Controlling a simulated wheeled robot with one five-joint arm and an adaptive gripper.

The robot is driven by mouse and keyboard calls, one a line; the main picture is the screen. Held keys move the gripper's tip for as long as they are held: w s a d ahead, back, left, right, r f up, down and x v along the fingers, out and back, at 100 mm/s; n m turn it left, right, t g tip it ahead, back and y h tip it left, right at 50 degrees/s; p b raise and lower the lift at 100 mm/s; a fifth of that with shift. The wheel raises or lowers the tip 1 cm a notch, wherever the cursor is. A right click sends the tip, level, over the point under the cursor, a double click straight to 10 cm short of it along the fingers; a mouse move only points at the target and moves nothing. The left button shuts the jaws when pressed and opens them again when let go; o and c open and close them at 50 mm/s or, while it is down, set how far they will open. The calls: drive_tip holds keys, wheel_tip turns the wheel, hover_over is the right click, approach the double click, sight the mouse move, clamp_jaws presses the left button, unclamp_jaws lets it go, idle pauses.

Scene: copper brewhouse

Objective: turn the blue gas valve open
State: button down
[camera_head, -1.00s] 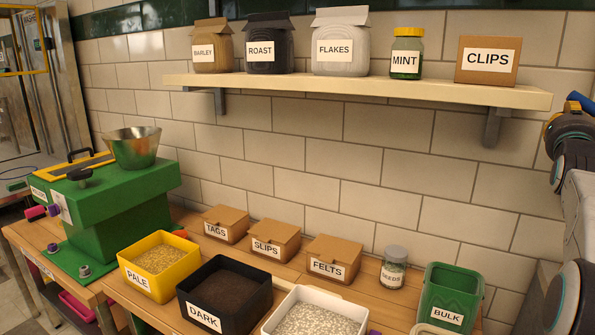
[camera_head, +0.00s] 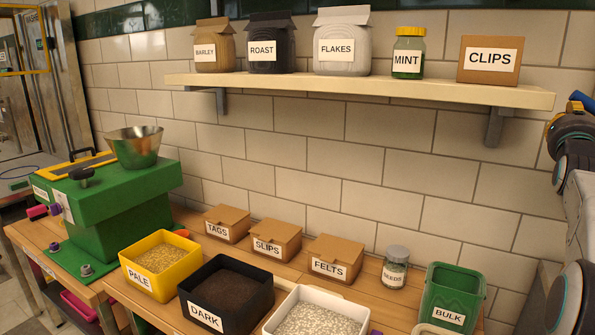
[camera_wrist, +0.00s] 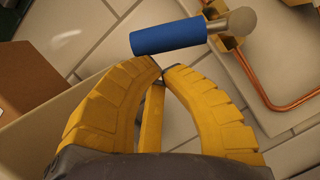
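The blue gas valve handle (camera_wrist: 169,37) shows in the wrist view as a blue sleeve on a metal lever with a rounded grey end (camera_wrist: 241,21). It lies nearly level across the top of the picture. My gripper (camera_wrist: 161,71) has yellow ribbed fingers, with the tips brought together just below the blue sleeve. Nothing shows between the tips; whether they touch the sleeve, I cannot tell. In the head view my arm is at the right edge, and the fingers cannot be made out there.
A copper pipe (camera_wrist: 290,108) with brass fittings runs right of the handle on the tiled wall. A brown box (camera_wrist: 35,75), likely the CLIPS box (camera_head: 489,60), stands left on the shelf (camera_head: 360,88). Below, a green BULK bin (camera_head: 452,297) and SEEDS jar (camera_head: 394,268) stand on the bench.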

drive_tip(key=shift+f+b, duration=0.3)
drive_tip(key=shift+f, duration=0.1)
drive_tip(key=s+a+b, duration=0.3)
drive_tip(key=s+b, duration=0.2)
drive_tip(key=shift+s, duration=0.2)
idle(0.4)
drive_tip(key=v, duration=1.2)
drive_tip(key=shift+w, duration=0.1)
